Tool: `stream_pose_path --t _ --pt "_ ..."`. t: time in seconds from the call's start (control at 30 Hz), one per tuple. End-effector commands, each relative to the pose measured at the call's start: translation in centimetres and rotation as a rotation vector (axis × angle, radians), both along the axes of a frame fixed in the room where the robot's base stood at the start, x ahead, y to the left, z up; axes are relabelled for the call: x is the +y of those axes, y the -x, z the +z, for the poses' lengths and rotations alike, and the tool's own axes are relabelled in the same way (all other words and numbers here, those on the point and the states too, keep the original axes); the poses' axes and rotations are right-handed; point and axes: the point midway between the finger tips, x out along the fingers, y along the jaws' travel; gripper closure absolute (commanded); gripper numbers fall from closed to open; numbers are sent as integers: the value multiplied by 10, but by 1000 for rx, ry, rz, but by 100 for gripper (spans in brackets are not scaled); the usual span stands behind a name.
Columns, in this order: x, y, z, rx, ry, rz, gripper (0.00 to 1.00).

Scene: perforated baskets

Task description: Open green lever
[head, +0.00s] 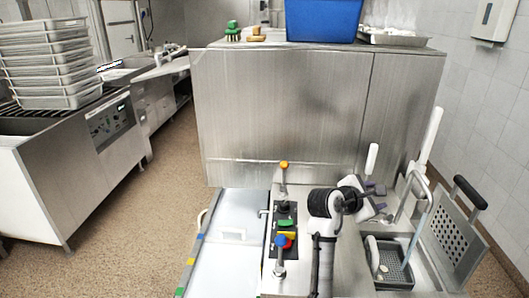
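A small green part (286,222) sits on the dark control strip of the machine in front of me, in the lower middle of the head view. Beside it are a yellow and red part and a lever with a blue knob (281,241). A lever with an orange knob (284,165) stands upright farther back. Whether the green part is the lever is too small to tell. My gripper (379,198) is to the right of these controls, pointing right. Its two dark fingertips look apart, with nothing visible between them. It touches none of the controls.
A sink (398,284) with a basket and a hinged perforated plate (452,228) lie at the right. A white upright handle (371,158) stands close behind my gripper. A large steel cabinet (285,110) bearing a blue crate (322,20) blocks the back. Floor is clear at left.

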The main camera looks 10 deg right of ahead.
Motion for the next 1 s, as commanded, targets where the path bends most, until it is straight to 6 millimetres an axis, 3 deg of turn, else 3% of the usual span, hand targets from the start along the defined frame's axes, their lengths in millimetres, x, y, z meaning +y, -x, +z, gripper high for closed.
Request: stream_pose_path --t 0.07,0.5,1.0 --pt "15 5 4 -5 1 4 51" --pt "83 -43 36 -240 -7 164 51" --pt "170 -79 71 -490 -64 352 51"
